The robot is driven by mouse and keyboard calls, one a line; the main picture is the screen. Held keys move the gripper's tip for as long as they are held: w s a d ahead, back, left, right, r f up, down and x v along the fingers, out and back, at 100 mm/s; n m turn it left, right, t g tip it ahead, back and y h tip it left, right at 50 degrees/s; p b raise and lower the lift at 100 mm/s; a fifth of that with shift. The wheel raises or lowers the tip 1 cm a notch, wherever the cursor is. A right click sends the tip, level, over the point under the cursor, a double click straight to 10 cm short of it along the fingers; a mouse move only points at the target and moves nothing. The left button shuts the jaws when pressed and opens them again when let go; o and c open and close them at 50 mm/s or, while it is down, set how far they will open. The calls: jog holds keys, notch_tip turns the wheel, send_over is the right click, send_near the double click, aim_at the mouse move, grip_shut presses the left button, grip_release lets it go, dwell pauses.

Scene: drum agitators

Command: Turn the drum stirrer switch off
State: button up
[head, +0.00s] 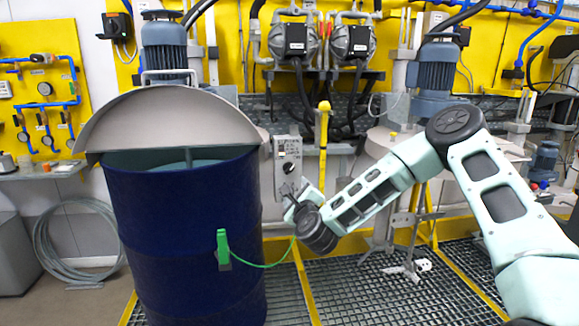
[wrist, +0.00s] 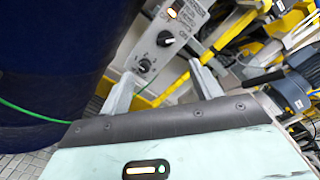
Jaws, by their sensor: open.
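The grey control box (head: 287,168) stands on a post just right of the blue drum (head: 185,225). In the wrist view the box (wrist: 188,25) carries an upper black rotary switch (wrist: 166,39) with a white mark, a lower black knob (wrist: 145,65) and a lit orange-white indicator (wrist: 173,12) near the top. The labels are too small to read. My gripper (head: 294,197) is just below the box front in the head view. In the wrist view its fingers (wrist: 161,70) are spread apart and empty, with the lower knob showing between and beyond them. I cannot see any contact.
A yellow post (head: 323,140) stands close right of the box. Grating floor lies below.

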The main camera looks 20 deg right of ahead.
jog(key=d, duration=0.1)
jog(key=p, duration=0.4)
send_near(289, 170)
jog(key=shift+m+h, duration=0.3)
jog(key=x, duration=0.9)
jog(key=shift+w+a, duration=0.1)
jog(key=shift+w, duration=0.05)
jog(key=c, duration=1)
